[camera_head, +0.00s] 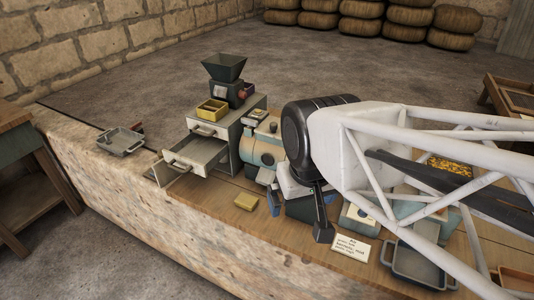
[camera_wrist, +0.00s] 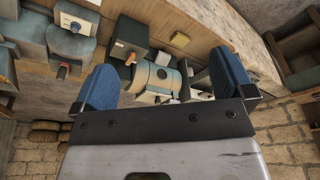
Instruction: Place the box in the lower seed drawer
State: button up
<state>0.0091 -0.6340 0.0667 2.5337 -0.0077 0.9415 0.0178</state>
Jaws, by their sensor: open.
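A small yellow box (camera_head: 245,202) lies on the wooden counter in front of the drawer cabinet; a small yellow shape that looks like it shows in the wrist view (camera_wrist: 180,40). The lower drawer (camera_head: 194,153) is pulled out and looks empty.
A blue and cream machine (camera_head: 262,150) stands right of the cabinet, between it and my arm. A dark hopper (camera_head: 224,70) stands on the cabinet. A grey tray (camera_head: 121,141) is at left. A white card (camera_head: 350,247) and another tray (camera_head: 415,263) are at the right front.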

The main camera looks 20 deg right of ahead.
jog(key=shift+w, duration=0.1)
dwell(0.3)
jog(key=n+h, duration=0.3)
jog(key=n, duration=2.4)
send_over(247, 199)
jog(key=s+a, duration=0.3)
notch_tip(247, 199, down, 28)
jog(key=shift+w+d+f+t, duration=0.15)
jog(key=shift+d+t, duration=0.1)
jog(key=shift+t, duration=0.15)
jog(key=shift+x, duration=1.25)
jog(key=shift+d+f, duration=0.1)
